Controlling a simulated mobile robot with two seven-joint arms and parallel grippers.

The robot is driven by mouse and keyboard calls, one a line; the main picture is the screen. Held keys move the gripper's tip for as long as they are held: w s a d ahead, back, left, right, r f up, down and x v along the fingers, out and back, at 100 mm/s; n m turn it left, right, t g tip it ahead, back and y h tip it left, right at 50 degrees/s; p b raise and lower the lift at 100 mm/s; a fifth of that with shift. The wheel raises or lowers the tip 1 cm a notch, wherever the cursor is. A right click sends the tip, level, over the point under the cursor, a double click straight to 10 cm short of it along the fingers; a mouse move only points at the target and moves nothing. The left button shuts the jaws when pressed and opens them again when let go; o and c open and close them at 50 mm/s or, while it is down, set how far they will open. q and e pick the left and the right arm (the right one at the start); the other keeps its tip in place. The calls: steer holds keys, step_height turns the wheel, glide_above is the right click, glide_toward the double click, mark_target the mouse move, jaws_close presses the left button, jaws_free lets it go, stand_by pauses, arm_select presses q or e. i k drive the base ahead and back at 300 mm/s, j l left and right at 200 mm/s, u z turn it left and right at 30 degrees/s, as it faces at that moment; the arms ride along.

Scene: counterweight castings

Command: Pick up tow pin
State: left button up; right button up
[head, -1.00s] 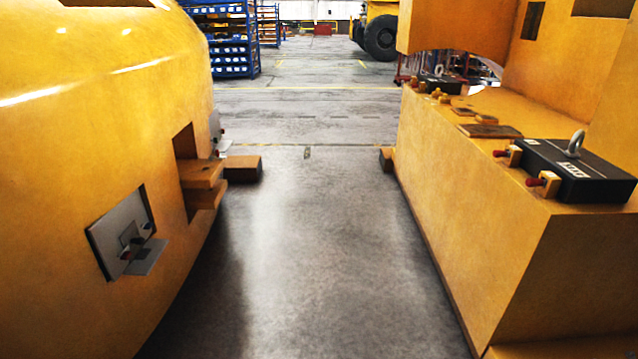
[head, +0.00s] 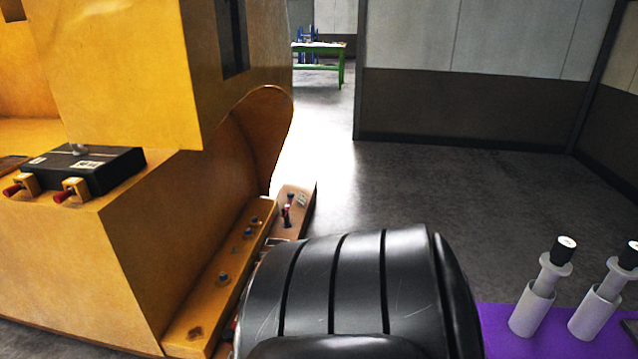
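I cannot single out a tow pin with certainty. Two grey, stepped upright pieces with black caps stand on a purple surface (head: 497,345) at the lower right: one nearer the middle (head: 535,292) and one at the right edge (head: 600,305). A small red and dark upright piece (head: 287,212) stands on a brown block (head: 305,195) beyond the yellow casting; it is too small to identify. Neither of my grippers is in view.
The yellow casting (head: 150,262) fills the left, with a black box (head: 105,168) and red-tipped clamps on it. An orange ledge (head: 205,305) with bolts runs along its side. A black ribbed shape (head: 360,285) blocks the bottom centre. Floor (head: 430,190) beyond is clear; a green table (head: 318,62) stands far off.

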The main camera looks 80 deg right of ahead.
mark_target(623, 268)
steer(key=z, duration=3.25)
